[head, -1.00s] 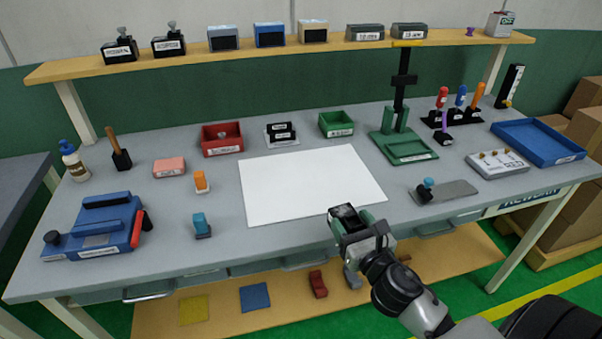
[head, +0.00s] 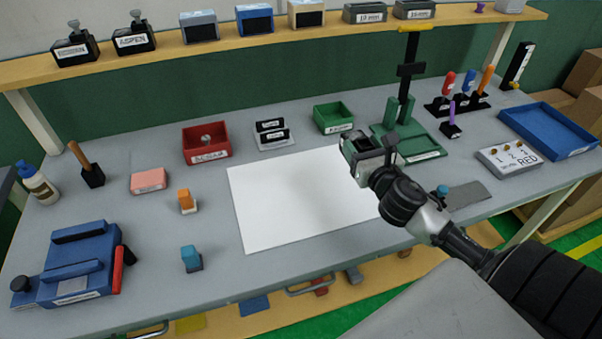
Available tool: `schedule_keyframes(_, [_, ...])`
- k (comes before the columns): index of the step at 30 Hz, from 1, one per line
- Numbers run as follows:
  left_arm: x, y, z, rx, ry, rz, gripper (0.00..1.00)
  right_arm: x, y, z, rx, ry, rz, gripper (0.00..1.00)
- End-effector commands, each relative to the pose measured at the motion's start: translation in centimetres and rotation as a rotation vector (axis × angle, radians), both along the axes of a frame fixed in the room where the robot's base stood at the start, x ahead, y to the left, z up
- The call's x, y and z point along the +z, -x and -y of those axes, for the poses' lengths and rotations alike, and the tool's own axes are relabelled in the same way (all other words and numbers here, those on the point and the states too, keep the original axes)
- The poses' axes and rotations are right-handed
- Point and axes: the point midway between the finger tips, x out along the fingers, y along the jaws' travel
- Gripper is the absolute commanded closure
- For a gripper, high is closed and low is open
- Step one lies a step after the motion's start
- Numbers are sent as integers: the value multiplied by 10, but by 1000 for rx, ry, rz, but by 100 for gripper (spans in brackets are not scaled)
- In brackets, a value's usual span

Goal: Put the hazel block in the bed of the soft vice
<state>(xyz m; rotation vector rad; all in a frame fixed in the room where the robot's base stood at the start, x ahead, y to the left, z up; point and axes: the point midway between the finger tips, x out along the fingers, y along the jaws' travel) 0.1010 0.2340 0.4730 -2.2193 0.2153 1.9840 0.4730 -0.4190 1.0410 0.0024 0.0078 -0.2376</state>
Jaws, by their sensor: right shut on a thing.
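My right gripper (head: 362,150) is above the table near the right edge of the white sheet. It is shut on a small dark thing, mostly hidden between its fingers; I cannot tell what it is or read a name on it. A blue vice-like fixture (head: 85,248) with two raised bars, a black knob and a red handle sits at the table's front left, well apart from the gripper. Its label is too small to read. I cannot pick out the hazel block by name. My left gripper is not in view.
The white sheet (head: 290,228) lies mid-table. Orange (head: 186,199) and teal (head: 190,255) topped pieces stand between it and the fixture. Behind are a red bin (head: 195,158), a green bin (head: 320,121) and a green stand (head: 379,133). A blue tray (head: 575,152) is at right.

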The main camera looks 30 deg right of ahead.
Motion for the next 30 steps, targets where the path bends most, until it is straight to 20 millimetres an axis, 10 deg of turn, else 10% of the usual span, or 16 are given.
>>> schedule_keyframes(15, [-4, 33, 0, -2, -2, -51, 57, -60, -57, -82, 1, -6, 1, 68])
schedule_keyframes(30, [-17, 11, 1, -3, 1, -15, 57, -109, -66, -96, 1, -2, 0, 68])
